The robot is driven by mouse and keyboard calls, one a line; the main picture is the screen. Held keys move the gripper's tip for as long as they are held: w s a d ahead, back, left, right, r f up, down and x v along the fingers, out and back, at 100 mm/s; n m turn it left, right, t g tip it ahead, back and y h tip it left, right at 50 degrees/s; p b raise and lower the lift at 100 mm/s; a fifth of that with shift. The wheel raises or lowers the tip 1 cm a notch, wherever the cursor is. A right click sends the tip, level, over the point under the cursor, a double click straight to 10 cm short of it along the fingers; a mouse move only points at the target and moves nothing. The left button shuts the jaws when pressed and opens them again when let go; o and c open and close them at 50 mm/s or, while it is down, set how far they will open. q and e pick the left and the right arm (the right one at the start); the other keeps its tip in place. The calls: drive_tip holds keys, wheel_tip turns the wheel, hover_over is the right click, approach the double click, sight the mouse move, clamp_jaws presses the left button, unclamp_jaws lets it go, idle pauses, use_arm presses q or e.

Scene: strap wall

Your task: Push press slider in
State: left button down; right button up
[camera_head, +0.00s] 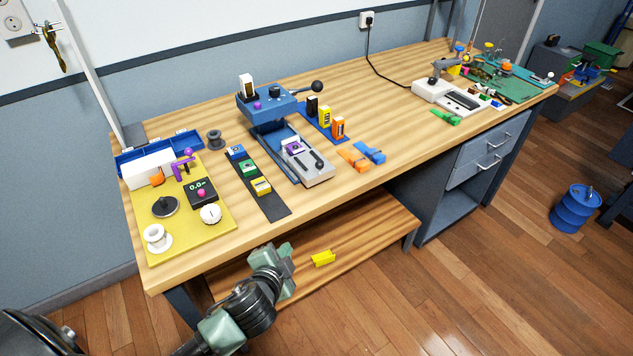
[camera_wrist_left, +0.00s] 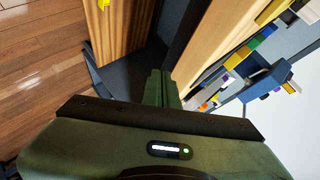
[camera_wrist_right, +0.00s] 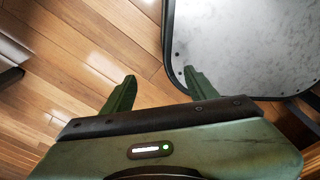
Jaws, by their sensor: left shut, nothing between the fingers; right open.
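The blue press (camera_head: 267,108) stands on the wooden workbench, with a black-knobbed lever at its right. Its grey slider (camera_head: 318,173) sticks out toward the bench's front edge and carries a small purple-and-white piece (camera_head: 293,147). My left gripper (camera_head: 286,256) is in front of the bench edge, below and apart from the slider. In the left wrist view its fingers (camera_wrist_left: 161,88) are together with nothing between them. My right gripper (camera_wrist_right: 158,88) is open and empty over the floor in the right wrist view; the head view does not show it.
A dark strip with several coloured blocks (camera_head: 249,169) lies left of the slider. Orange and blue clips (camera_head: 354,159) lie to its right. A yellow mat (camera_head: 186,229) with dials is at the bench's left end. A lower shelf (camera_head: 370,238) holds a yellow piece (camera_head: 323,258).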

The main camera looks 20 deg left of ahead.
use_arm(q)
drive_tip(key=w+d+r+m+t+h, duration=0.2)
drive_tip(key=w+r+m+t, duration=0.15)
drive_tip(key=r, duration=0.25)
drive_tip(key=w+d+r+m+t+h, duration=0.1)
drive_tip(key=w+d+r+m+t, duration=0.15)
drive_tip(key=r+m, duration=0.2)
drive_tip(key=shift+g, duration=0.6)
drive_tip(key=w, duration=0.3)
drive_tip(key=w+p, duration=0.1)
drive_tip(key=w, duration=0.3)
drive_tip(key=w+p, duration=0.1)
drive_tip(key=w, duration=0.2)
drive_tip(key=shift+w+f, duration=0.25)
drive_tip(key=shift+f, duration=0.1)
drive_tip(key=shift+w+a+f+p, duration=0.2)
drive_tip(key=shift+w+a, duration=0.3)
drive_tip(key=shift+a, duration=0.1)
drive_tip(key=shift+w+a+f+p, duration=0.15)
drive_tip(key=shift+w+a+f, duration=0.05)
drive_tip(key=shift+w+a, duration=0.5)
use_arm(e)
drive_tip(key=r, duration=0.1)
drive_tip(key=s+d+r, duration=0.1)
drive_tip(key=shift+s+d+r, duration=0.1)
drive_tip(key=shift+r, duration=0.3)
